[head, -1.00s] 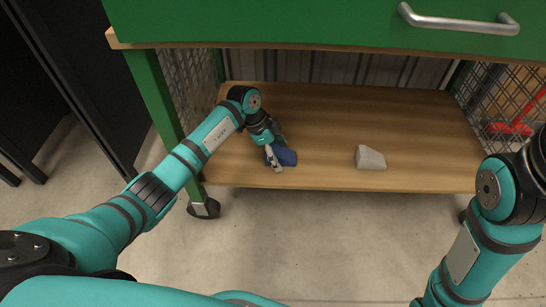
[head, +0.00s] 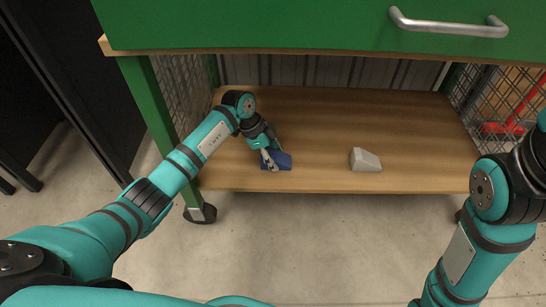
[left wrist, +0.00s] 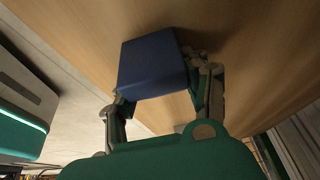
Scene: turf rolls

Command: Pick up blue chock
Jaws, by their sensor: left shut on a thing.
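The blue chock (head: 280,160) is at the left front part of the wooden shelf (head: 320,125) in the head view. My left gripper (head: 268,159) is shut on it. In the left wrist view the blue chock (left wrist: 152,65) sits between the two fingers of my left gripper (left wrist: 160,92), with the wooden surface behind it. I cannot tell whether the chock is clear of the shelf. A pale grey chock (head: 364,160) stands on the shelf to the right. My right arm shows at the right edge, but its gripper is not in view.
A green drawer front (head: 300,25) with a metal handle (head: 448,24) hangs over the shelf. A green leg (head: 155,125) stands at the shelf's left side. Wire mesh (head: 490,105) closes the right side. The shelf between the two chocks is clear.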

